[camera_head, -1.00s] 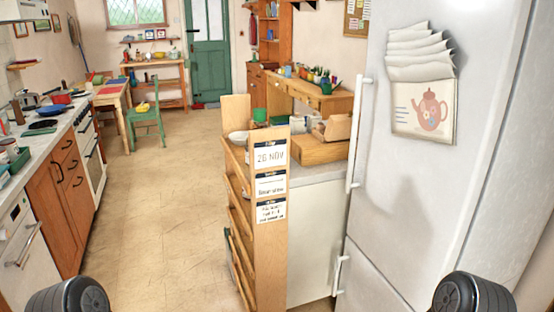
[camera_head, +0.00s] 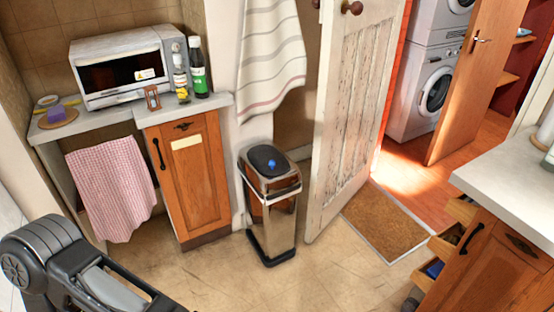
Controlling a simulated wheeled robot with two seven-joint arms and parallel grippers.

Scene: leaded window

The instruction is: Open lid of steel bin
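The steel bin (camera_head: 272,222) stands upright on the floor in the middle of the head view, between a wooden cupboard and a white door. It is tall, narrow and shiny, with a dark base. Its lid (camera_head: 264,157) is dark on top, looks shut, and has a small blue spot on it. My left arm shows at the lower left, well apart from the bin. Its fingertips are not visible. My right gripper is not in view.
A worn white door (camera_head: 352,110) stands ajar right of the bin, with a doormat (camera_head: 385,222) beyond. A wooden cupboard (camera_head: 196,180) is on the left, below a microwave (camera_head: 130,68). A counter (camera_head: 515,185) juts in at right. Floor in front of the bin is clear.

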